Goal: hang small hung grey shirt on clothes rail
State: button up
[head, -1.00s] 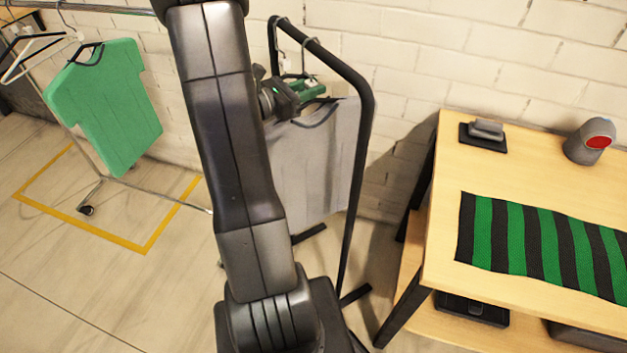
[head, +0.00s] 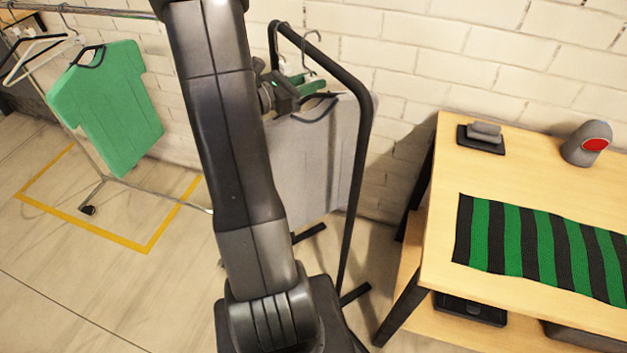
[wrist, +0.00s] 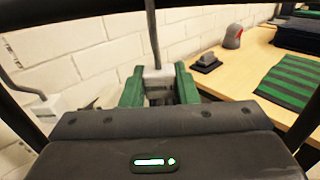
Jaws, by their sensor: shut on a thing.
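The grey shirt (head: 318,165) hangs upright on a dark hanger (head: 318,108), partly behind my arm in the head view. My gripper (head: 303,84) is at the top of this hanger. In the wrist view its green fingers (wrist: 159,90) are shut on the pale block (wrist: 158,76) under the hanger's hook. The hook (head: 313,45) rises close to the top bar of a black stand (head: 345,75); I cannot tell whether it touches the bar. A silver clothes rail (head: 110,13) runs at the upper left, partly hidden by my arm.
A green shirt (head: 108,110) and empty hangers (head: 35,50) hang on the silver rail, above a yellow floor outline (head: 100,228).

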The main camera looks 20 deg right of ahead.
jog(key=shift+r, duration=0.5)
jog(key=shift+v, duration=3)
jog(key=shift+a, duration=0.35)
jog(key=p+v, duration=0.3)
jog(key=v, duration=2.4)
jog(key=shift+s+a+r, duration=0.1)
jog(key=shift+s+a, duration=0.05)
